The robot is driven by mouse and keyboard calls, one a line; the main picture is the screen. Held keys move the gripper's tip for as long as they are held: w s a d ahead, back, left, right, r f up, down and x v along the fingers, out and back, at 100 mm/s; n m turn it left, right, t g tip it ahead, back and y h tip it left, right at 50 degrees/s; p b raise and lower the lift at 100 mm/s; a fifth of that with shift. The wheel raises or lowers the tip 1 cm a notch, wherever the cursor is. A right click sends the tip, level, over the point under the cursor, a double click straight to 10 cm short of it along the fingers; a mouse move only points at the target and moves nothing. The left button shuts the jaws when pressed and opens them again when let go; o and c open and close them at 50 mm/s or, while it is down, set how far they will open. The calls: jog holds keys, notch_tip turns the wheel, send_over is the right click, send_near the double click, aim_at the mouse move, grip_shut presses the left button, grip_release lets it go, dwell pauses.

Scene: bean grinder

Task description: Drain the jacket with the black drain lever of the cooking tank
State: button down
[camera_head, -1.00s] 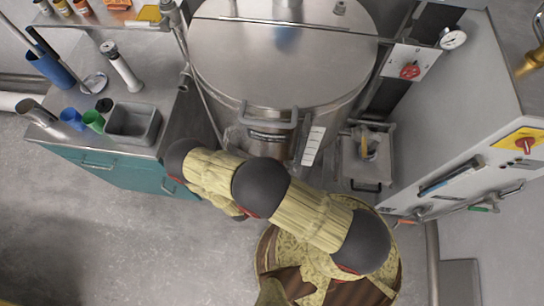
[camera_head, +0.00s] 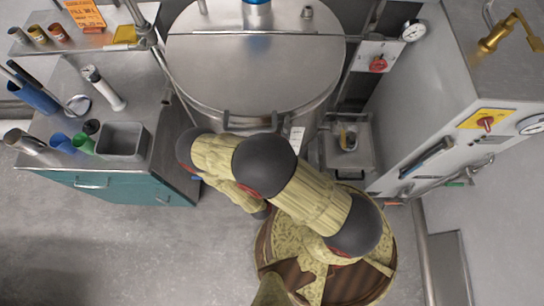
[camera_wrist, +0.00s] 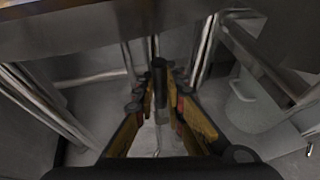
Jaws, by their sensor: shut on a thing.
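The cooking tank (camera_head: 250,75) is a large steel cylinder with a round lid at the top middle of the head view. In the wrist view, the tank's underside (camera_wrist: 120,30) spans the top, with steel legs and pipes below it. The black drain lever (camera_wrist: 160,76) is a dark upright bar at the middle of the wrist view. My gripper (camera_wrist: 163,90) is closed around it, with a yellow-and-black finger on each side. The lever's lower part is hard to make out. In the head view, my arm hides my gripper and the lever.
A teal counter (camera_head: 110,190) with cups and a grey bin (camera_head: 123,140) stands left. A white control cabinet (camera_head: 440,120) stands right. A small steel stand (camera_head: 345,160) holding a jar is right of the tank. Grey floor is open at lower left.

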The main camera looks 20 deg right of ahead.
jog(key=shift+d, duration=0.15)
dwell(0.4)
jog(key=c, duration=1.8)
grip_release()
jog(key=shift+c, duration=0.2)
jog(key=shift+v, duration=6)
jog(key=shift+d, duration=0.1)
